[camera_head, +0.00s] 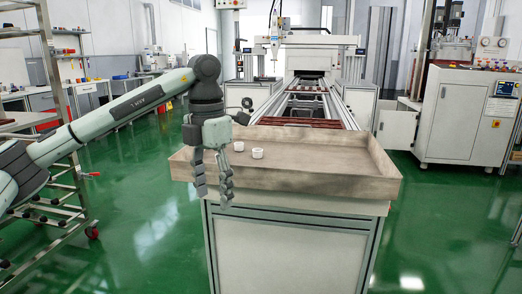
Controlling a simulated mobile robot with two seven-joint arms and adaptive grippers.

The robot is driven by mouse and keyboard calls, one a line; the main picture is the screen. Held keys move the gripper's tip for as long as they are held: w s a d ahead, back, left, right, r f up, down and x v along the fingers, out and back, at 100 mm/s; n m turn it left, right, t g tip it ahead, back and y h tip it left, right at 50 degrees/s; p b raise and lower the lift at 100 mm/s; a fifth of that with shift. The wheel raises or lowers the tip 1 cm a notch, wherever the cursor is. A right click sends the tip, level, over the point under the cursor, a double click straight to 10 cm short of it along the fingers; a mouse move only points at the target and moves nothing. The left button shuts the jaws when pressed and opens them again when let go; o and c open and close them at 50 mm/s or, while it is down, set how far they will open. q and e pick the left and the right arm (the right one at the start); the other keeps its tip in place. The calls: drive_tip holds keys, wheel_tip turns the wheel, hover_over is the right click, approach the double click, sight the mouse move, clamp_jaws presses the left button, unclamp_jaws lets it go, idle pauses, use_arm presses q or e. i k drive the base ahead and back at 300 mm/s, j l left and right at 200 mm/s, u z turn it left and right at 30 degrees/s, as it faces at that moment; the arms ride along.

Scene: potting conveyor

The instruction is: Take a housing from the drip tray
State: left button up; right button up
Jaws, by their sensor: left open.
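The drip tray (310,182) is a wide, shallow beige tray with raised walls, on top of a pale cabinet. Two small white round cups, which look like the housings, sit in its left part: a smaller-looking one (238,146) and a nearer one (257,153) to its right. My left gripper (213,192) points down at the tray's left front corner, left of and nearer than both cups. Its two dark fingers are apart with nothing between them, and they hide part of the tray's left wall. My right gripper is not in view.
Behind the tray a conveyor (303,105) runs back to a gantry machine (313,55). A metal rack (62,90) stands at the left, near my left arm. A grey cabinet machine (465,112) stands at the right. The tray's middle and right are clear.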

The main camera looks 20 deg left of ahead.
sight(257, 152)
drive_tip(key=i+j, duration=0.2)
drive_tip(key=i, duration=0.3)
drive_tip(key=i+j, duration=0.15)
drive_tip(key=i, duration=0.4)
drive_tip(key=i+j, duration=0.2)
drive_tip(key=i, duration=0.3)
